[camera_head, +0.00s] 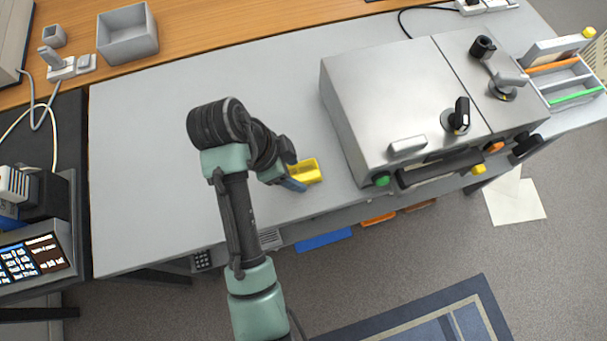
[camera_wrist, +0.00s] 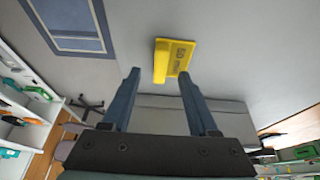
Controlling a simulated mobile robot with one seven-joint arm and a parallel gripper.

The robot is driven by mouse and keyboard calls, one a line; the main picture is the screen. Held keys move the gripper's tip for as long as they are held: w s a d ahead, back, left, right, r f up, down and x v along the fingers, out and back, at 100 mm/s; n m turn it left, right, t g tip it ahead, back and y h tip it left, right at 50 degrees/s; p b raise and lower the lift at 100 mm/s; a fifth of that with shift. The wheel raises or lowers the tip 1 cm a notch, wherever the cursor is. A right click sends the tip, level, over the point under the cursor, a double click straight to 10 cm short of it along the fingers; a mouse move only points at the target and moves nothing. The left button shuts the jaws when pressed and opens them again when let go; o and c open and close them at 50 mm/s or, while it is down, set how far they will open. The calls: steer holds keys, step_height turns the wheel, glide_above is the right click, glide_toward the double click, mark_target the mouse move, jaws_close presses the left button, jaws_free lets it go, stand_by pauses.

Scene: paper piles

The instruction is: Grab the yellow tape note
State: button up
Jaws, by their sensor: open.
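The yellow tape note (camera_head: 308,171) is a small yellow piece near the front edge of the grey table, left of the large grey machine. In the wrist view the note (camera_wrist: 174,59) shows a folded or raised left part and dark print on its right part. My gripper (camera_head: 289,183) is just left of the note and partly overlaps it in the head view. In the wrist view my gripper (camera_wrist: 157,74) has its two blue fingers apart with nothing between them. The note lies just beyond the fingertips, slightly right of their middle. I cannot tell whether a finger touches it.
The grey machine (camera_head: 395,85) with knobs and levers stands right of the note. The table (camera_head: 150,180) is clear on the left. A grey open box (camera_head: 127,35) stands at the back left. A divided tray (camera_head: 568,75) is at far right.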

mark_target(302, 178)
steer(key=x, duration=0.3)
steer(key=shift+f, duration=0.2)
steer(key=shift+c, duration=0.3)
jaws_close()
